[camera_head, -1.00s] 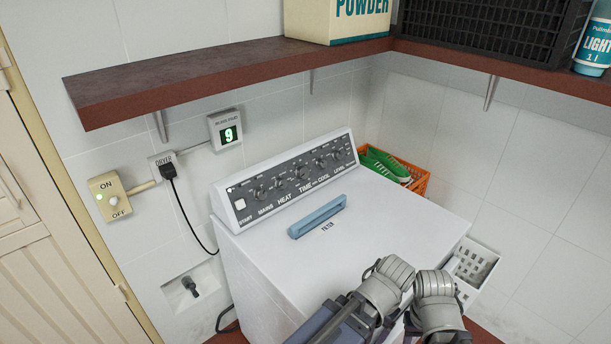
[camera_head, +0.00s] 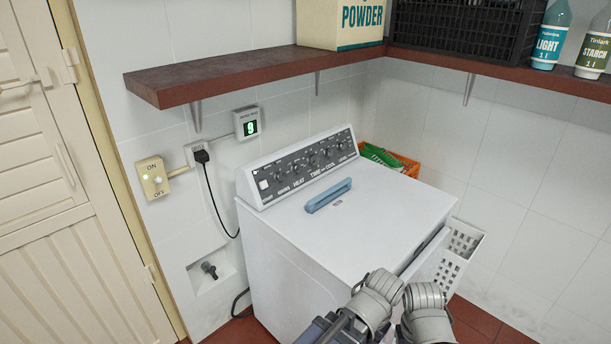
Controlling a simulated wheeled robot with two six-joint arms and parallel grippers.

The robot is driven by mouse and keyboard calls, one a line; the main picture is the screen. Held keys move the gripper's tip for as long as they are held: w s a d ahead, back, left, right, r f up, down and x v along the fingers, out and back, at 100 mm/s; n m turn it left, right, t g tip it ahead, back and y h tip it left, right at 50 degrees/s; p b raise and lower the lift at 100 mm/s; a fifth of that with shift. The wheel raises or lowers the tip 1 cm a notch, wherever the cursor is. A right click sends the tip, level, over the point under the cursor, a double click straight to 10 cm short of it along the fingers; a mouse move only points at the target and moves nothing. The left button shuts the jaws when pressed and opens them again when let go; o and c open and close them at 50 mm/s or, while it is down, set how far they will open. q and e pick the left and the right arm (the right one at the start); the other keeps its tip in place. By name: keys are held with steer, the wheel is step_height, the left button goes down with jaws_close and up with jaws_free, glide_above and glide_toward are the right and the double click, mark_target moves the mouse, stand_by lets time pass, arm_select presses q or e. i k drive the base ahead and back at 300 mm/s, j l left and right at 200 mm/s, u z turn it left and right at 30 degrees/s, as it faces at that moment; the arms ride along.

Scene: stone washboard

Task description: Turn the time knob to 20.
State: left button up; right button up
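The white dryer (camera_head: 345,233) stands against the tiled wall with a dark slanted control panel along its back edge. The time knob (camera_head: 312,161) is a small dark knob near the middle of that panel, above the label TIME. Its scale and pointer are too small to read. Grey links of my two arms show at the bottom, in front of the dryer and well away from the panel. No fingers of either gripper can be seen.
A brown shelf (camera_head: 230,77) overhangs the wall behind the panel. A blue filter handle (camera_head: 328,195) sticks up from the dryer top. A wall display (camera_head: 249,126) reads 9. A white perforated basket (camera_head: 458,252) stands at the dryer's right. The dryer top is otherwise clear.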

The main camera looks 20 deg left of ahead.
mark_target(312, 160)
steer(key=k+u, duration=0.3)
steer(key=k, duration=0.15)
steer(key=u, duration=0.9)
steer(key=i+l, duration=0.2)
steer(key=l, duration=0.35)
steer(key=i+l, duration=0.2)
steer(key=l, duration=0.35)
steer(key=i+l, duration=0.25)
steer(key=l, duration=0.3)
steer(key=i+l, duration=0.2)
steer(key=l, duration=0.35)
steer(key=i+l, duration=0.2)
steer(key=l, duration=0.35)
steer(key=i+l, duration=0.2)
steer(key=l, duration=0.35)
steer(key=i+l, duration=0.2)
steer(key=l, duration=0.35)
steer(key=i+l, duration=0.25)
steer(key=l, duration=0.25)
